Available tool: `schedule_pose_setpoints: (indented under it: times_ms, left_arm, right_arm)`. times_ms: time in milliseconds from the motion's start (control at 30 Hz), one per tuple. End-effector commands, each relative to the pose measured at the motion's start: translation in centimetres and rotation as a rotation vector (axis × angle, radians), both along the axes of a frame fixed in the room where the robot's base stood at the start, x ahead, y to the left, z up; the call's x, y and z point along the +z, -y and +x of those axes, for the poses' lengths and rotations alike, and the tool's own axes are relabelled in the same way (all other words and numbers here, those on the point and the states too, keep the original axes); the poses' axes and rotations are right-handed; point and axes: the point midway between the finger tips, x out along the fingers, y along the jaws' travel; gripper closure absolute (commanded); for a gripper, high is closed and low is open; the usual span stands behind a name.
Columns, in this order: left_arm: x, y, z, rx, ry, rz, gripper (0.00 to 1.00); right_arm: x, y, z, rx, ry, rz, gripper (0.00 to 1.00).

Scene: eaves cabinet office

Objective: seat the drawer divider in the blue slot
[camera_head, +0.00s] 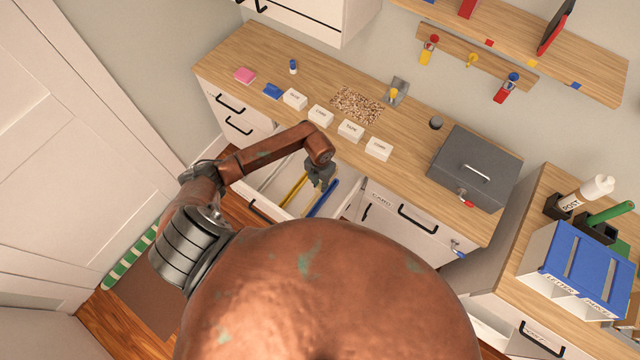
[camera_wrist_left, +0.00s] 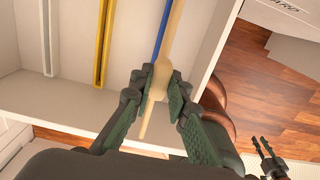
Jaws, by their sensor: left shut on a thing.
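The open white drawer (camera_head: 337,204) has a yellow slot (camera_head: 293,189) and a blue slot (camera_head: 322,200) running along its floor. In the left wrist view the yellow slot (camera_wrist_left: 102,45) lies left of the blue slot (camera_wrist_left: 161,32). My left gripper (camera_head: 320,182) is over the drawer. In the left wrist view my left gripper (camera_wrist_left: 157,95) is shut on the pale wooden drawer divider (camera_wrist_left: 173,45), seen nearly edge-on. The divider overlaps the blue slot's right side in that view; I cannot tell whether it touches or is in it. A dark two-pronged thing, apparently my right gripper (camera_wrist_left: 268,152), shows small at lower right.
The drawer's side wall (camera_wrist_left: 213,45) is close to the right of the divider. A blue-topped sorter (camera_head: 583,265) stands at right.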

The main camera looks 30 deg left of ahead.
Motion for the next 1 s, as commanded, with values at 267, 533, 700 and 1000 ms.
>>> schedule_pose_setpoints:
  times_ms: [267,533,700,1000]
  left_arm:
    - [-0.2,0.0,0.0,-0.001,-0.001,-0.001,1.0]
    - [-2.1,0.0,0.0,-0.002,-0.002,-0.001,1.0]
    - [-3.8,0.0,0.0,-0.002,-0.002,-0.001,1.0]
    - [-5.7,0.0,0.1,-0.002,-0.001,-0.002,1.0]
  right_arm:
    - [-0.3,-0.2,0.8,0.001,0.011,0.002,0.73]
    - [-1.8,-0.2,0.9,0.002,0.012,0.002,0.73]
    - [-3.0,-0.2,0.8,0.002,0.01,0.003,0.73]
    - [-4.5,-0.2,0.6,0.003,0.006,0.002,0.73]
